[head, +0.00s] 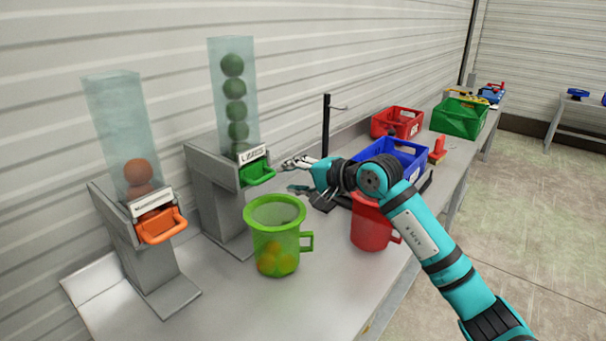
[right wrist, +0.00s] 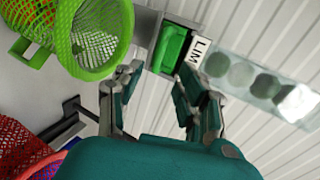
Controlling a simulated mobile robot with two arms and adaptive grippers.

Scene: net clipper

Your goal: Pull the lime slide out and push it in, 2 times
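The lime slide (head: 257,174) is a green handled drawer under a white label on the grey dispenser whose clear tube (head: 236,95) holds a stack of green balls. It looks pushed in or nearly so; I cannot tell exactly. My right gripper (head: 292,175) is open and empty, just right of the slide. In the right wrist view the lime slide (right wrist: 170,50) shows ahead between the spread fingers, apart from them. A green mug (head: 278,245) with yellow-orange balls inside stands below and in front of the slide. My left gripper is out of view.
A second dispenser with an orange slide (head: 161,226) stands at left. A red mug (head: 369,228) is under my right forearm. A dark stand (head: 326,135), blue crate (head: 395,158), red crate (head: 398,122) and green crate (head: 459,118) lie farther back.

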